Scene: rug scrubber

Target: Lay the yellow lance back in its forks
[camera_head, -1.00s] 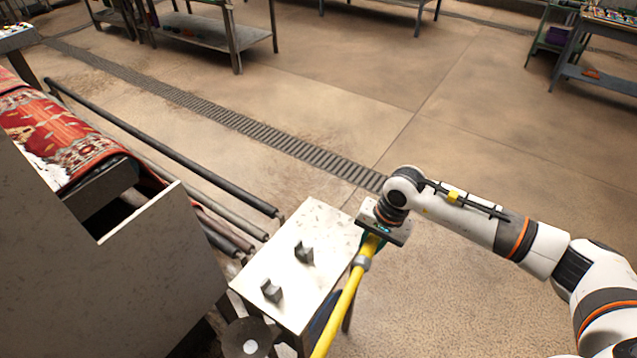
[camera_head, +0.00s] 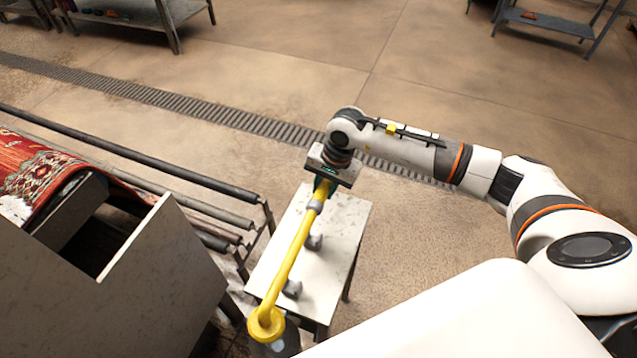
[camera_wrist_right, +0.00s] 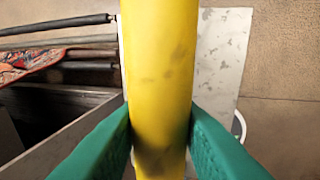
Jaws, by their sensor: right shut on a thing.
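The yellow lance (camera_head: 288,258) slants over the small metal table (camera_head: 345,215); its ring-shaped end (camera_head: 266,324) is at the near end. My right gripper (camera_head: 322,186) is shut on the lance near its far end. In the right wrist view, the green fingers press both sides of the yellow shaft (camera_wrist_right: 160,70). Two dark grey forks, a far one (camera_head: 315,242) and a near one (camera_head: 292,288), stand on the tabletop just right of the lance, partly hidden by it. The lance's height above them is hard to tell. My left gripper is out of view.
A grey metal machine (camera_head: 140,270) with a red patterned rug (camera_head: 45,175) stands at the left. Dark rollers (camera_head: 150,160) run close to the table's left side. The floor right of the table is clear.

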